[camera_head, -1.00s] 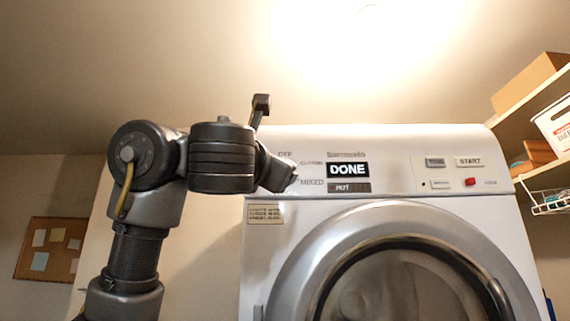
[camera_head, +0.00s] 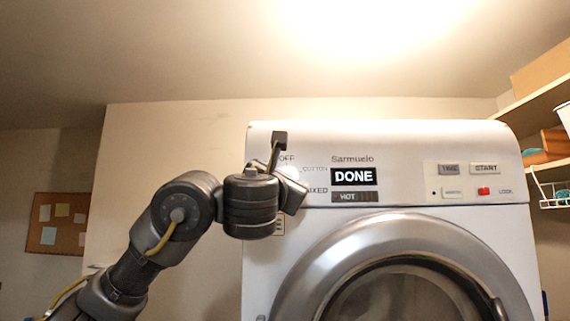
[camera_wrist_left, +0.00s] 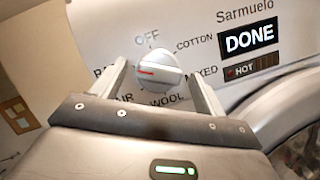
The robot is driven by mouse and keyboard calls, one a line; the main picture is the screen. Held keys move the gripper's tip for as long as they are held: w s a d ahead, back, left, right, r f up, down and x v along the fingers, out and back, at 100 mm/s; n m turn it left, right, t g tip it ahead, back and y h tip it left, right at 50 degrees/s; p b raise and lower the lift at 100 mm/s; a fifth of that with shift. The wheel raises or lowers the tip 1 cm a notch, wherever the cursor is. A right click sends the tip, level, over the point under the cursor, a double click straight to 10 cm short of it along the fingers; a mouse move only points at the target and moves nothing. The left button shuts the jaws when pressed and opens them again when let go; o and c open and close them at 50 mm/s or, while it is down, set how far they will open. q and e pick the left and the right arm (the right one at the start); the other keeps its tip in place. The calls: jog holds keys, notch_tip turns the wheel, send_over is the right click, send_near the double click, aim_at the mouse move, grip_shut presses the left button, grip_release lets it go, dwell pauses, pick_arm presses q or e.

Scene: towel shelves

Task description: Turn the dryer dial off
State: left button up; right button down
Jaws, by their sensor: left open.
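The white dryer (camera_head: 420,220) has a dial in the upper left of its front panel. In the left wrist view the dial (camera_wrist_left: 168,62) is a pale round knob with a raised grip. Its red mark points left, away from the OFF label (camera_wrist_left: 147,39) above it. My left gripper (camera_wrist_left: 157,70) is open, with one finger on each side of the dial; I cannot tell if they touch it. In the head view my left wrist covers much of the dial (camera_head: 291,172), and the fingers are mostly hidden.
The panel display (camera_head: 354,177) reads DONE, with a HOT strip under it. Buttons and a small red switch (camera_head: 484,191) are at the panel's right. The round door (camera_head: 310,255) is below. A shelf with boxes (camera_head: 545,150) stands at right; a pinboard (camera_head: 58,223) hangs at left.

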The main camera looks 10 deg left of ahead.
pick_arm(q)
jog(key=shift+w+r, duration=0.2)
jog(key=shift+w, duration=0.3)
